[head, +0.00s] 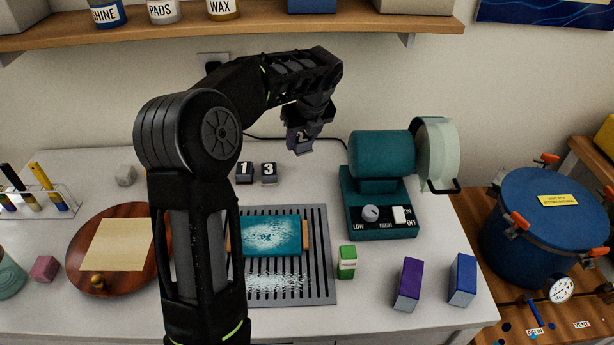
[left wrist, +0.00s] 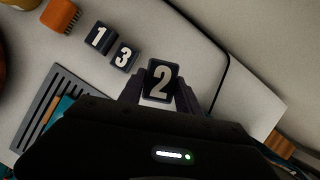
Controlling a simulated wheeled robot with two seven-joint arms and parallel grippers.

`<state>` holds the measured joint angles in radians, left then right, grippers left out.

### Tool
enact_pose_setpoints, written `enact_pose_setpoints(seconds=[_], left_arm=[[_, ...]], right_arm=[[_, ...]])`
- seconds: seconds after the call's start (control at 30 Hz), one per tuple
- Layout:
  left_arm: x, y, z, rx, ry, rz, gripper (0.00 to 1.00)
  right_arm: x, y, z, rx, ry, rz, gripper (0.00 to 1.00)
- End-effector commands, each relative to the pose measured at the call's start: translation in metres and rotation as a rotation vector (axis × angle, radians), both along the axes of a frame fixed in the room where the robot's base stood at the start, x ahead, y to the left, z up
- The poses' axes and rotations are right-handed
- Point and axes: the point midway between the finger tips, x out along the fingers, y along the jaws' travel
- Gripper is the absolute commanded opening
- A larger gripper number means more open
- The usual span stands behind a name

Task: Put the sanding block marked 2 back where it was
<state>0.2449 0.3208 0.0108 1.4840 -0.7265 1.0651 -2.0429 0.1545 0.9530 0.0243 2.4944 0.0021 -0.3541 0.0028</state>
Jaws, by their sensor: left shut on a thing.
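The sanding block marked 2 (head: 301,138) is a small dark block with a white numeral. My left gripper (head: 300,143) is shut on it and holds it above the back of the table, to the left of the teal machine. In the left wrist view the block marked 2 (left wrist: 159,81) sits between the fingers (left wrist: 159,95) with its numeral facing the camera. The block marked 1 (head: 244,172) and the block marked 3 (head: 269,173) stand side by side on the table. They also show in the left wrist view as block 1 (left wrist: 99,36) and block 3 (left wrist: 124,55). My right gripper is not in view.
A slotted grey grate (head: 322,262) bears a teal board (head: 270,236). The teal machine (head: 382,155) stands to the right. Green (head: 347,262), purple (head: 408,284) and blue (head: 462,279) blocks stand near the front. A wooden disc (head: 80,245) is at left. Table beside block 3 is clear.

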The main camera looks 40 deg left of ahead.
Motion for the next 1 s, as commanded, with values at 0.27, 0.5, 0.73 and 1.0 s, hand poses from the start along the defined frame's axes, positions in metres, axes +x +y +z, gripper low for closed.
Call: enact_pose_setpoints(seconds=[0.27,0.5,0.73,1.0], left_arm=[[0.0,-0.001,-0.003,0.0,0.001,0.0,0.02],[0.0,-0.001,-0.038,0.0,0.004,0.0,0.02],[0.0,-0.001,-0.05,-0.001,-0.001,0.001,0.02],[0.0,-0.001,-0.057,0.0,0.002,0.0,0.02]], right_arm=[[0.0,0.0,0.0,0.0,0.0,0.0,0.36],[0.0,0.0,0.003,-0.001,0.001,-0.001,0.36],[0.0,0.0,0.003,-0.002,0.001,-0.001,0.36],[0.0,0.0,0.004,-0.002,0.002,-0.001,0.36]])
